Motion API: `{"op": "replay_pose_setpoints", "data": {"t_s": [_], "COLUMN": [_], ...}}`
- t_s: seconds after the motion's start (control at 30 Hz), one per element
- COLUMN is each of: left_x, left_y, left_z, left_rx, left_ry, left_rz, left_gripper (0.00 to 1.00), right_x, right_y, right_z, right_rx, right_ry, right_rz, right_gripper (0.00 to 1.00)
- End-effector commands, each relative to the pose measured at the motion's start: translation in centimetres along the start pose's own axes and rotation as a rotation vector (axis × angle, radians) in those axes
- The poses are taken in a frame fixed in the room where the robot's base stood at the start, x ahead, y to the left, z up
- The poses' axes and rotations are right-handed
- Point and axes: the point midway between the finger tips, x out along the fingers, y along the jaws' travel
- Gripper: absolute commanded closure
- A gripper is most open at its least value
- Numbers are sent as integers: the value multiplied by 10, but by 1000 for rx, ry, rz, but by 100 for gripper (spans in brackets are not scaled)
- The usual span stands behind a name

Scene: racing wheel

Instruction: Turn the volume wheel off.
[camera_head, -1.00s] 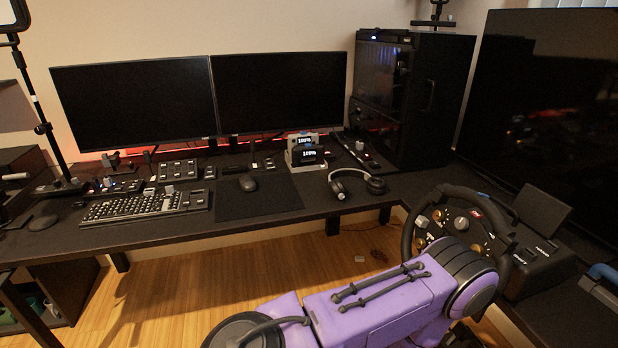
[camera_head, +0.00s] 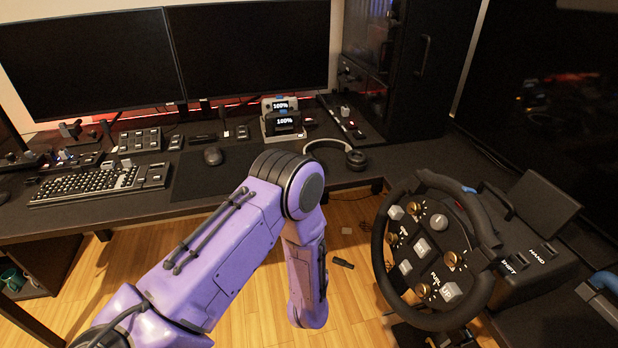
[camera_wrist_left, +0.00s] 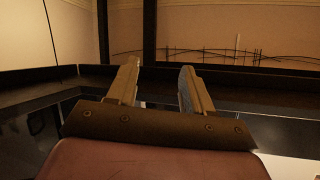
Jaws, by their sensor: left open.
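Small dark devices with lit displays reading "100%" (camera_head: 284,121) sit in a light stand on the desk, below the right monitor. A keyboard (camera_head: 85,186) with a small light knob near its upper right (camera_head: 126,163) lies at the left of the desk. I cannot tell for sure which part is the volume wheel. My left gripper (camera_wrist_left: 158,88) is open and empty in the left wrist view, with dark edges and a pale wall beyond. In the head view my purple left arm bends and its forearm points down in front of the desk; its gripper does not show there.
A racing wheel (camera_head: 437,250) with knobs and buttons stands at the right. A mouse (camera_head: 213,156), headphones (camera_head: 354,158), two monitors (camera_head: 250,50) and a PC tower (camera_head: 415,75) are on the desk. The wooden floor (camera_head: 225,310) in front of the desk is mostly open.

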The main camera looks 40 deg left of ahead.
Motion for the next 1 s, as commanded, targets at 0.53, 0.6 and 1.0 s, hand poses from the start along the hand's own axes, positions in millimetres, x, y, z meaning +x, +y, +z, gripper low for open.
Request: {"op": "replay_pose_setpoints", "data": {"t_s": [0.53,0.6,1.0], "left_x": [90,104,138], "left_y": [4,0,-10], "left_z": [-198,-204,-217], "left_rx": [-25,-25,-21], "left_ry": [377,377,377], "left_rz": [-316,-315,-309], "left_gripper": [49,49,49], "right_x": [2,1,1], "right_y": [0,0,0], "right_z": [0,0,0], "right_rx": [0,0,0], "right_ry": [1,1,1], "right_rz": [-1,-1,-1], "right_gripper": [51,51,51]}}
